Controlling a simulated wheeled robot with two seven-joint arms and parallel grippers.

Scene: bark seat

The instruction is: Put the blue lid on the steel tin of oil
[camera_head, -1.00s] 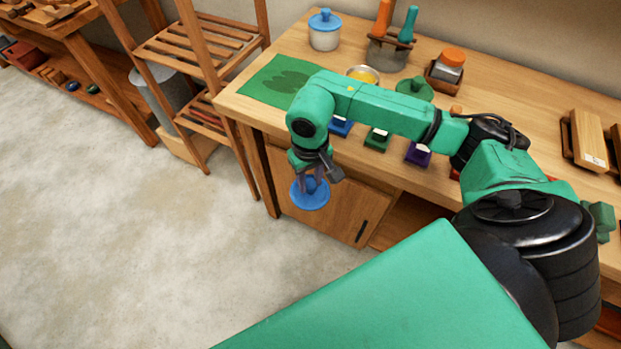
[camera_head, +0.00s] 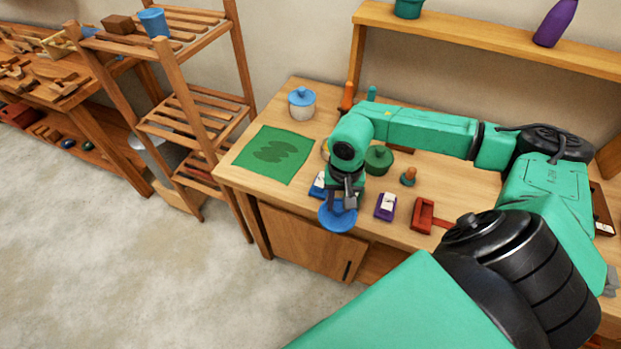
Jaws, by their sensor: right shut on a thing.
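The blue lid (camera_head: 338,218) is a round disc held by my right gripper (camera_head: 343,200). That gripper points down and is shut on the lid, at the bench's front edge in the picture. The steel tin of oil (camera_head: 325,149) is almost wholly hidden behind my right arm; only a thin yellowish sliver of it shows left of the arm, farther back on the bench. The lid is apart from the tin. My left gripper is not in view.
A slatted shelf (camera_head: 196,110) stands left.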

